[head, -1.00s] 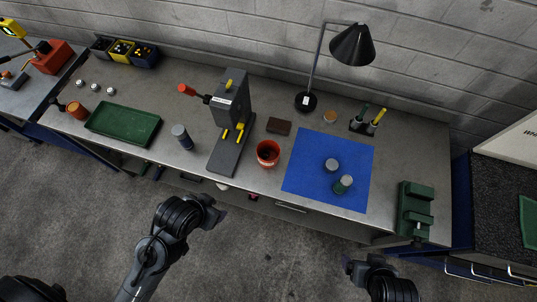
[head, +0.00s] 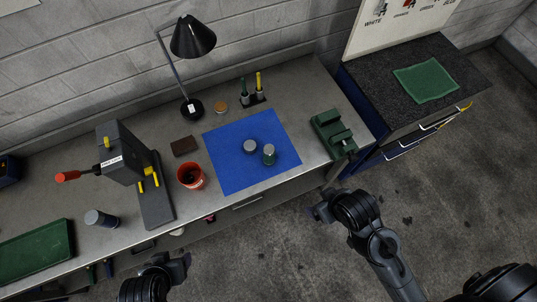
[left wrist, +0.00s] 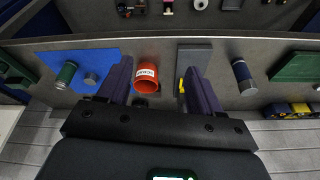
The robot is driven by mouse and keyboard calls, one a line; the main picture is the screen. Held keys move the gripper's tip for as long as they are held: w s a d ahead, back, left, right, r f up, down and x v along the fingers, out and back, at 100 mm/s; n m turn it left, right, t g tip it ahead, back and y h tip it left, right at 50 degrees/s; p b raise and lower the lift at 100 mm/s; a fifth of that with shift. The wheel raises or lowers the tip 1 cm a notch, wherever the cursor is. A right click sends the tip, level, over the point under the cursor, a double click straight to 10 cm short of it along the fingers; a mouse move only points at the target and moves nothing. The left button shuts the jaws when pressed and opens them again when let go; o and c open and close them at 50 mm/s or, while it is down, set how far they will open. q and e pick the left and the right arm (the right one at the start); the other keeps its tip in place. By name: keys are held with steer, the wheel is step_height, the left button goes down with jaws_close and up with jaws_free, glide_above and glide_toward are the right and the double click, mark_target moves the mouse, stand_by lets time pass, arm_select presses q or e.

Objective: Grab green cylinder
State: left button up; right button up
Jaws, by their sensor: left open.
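The green cylinder (head: 268,154) has a pale grey top and stands upright on the blue mat (head: 228,178), close beside a grey cylinder (head: 250,147). In the left wrist view the green cylinder (left wrist: 66,74) is at the left, outside my fingers. My left gripper (head: 178,262) is in front of the bench's front edge, to the left of the mat and well apart from the cylinder. In the left wrist view its jaws (left wrist: 158,75) are open and empty. My right gripper (head: 318,204) is off the bench's front edge, below and right of the mat; its jaw state is unclear.
A red cup (head: 191,177) stands left of the mat, with a grey press (head: 123,160) beyond it. A green vise (head: 331,133) is right of the mat. A lamp (head: 192,108) stands behind.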

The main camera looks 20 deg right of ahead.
arm_select(q)
steer(key=shift+o, duration=0.5)
steer(key=shift+o, duration=1.3)
steer(key=shift+w, duration=0.1)
